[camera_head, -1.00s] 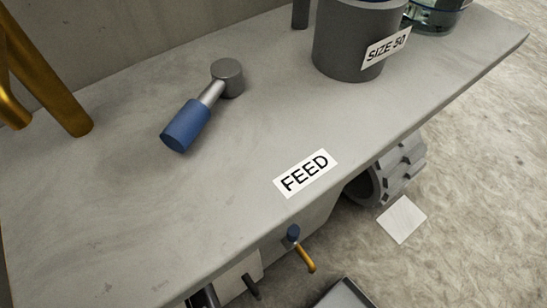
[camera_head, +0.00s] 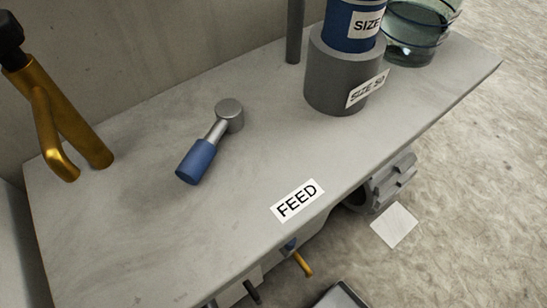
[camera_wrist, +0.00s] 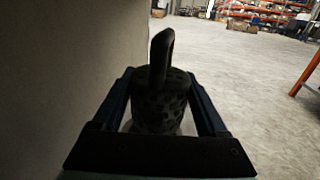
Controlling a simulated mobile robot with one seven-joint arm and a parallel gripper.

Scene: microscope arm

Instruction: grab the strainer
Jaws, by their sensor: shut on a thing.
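In the wrist view, a dark strainer (camera_wrist: 158,108) with a holed, roughly cylindrical body and an upright loop at its top sits between the two dark fingers of my gripper (camera_wrist: 158,88). The gripper is shut on it. The image is dark there, so the exact contact points and the strainer's lower part are hard to make out. Neither my gripper nor the strainer shows in the head view.
A grey counter (camera_head: 130,235) bears a blue-handled tool (camera_head: 196,162), a grey container (camera_head: 330,85) with a blue one (camera_head: 352,30) above it, a glass vessel (camera_head: 410,45) and a gold-coloured fitting (camera_head: 75,125). Its middle is mostly clear. In the wrist view, a wall (camera_wrist: 60,80) stands close at left.

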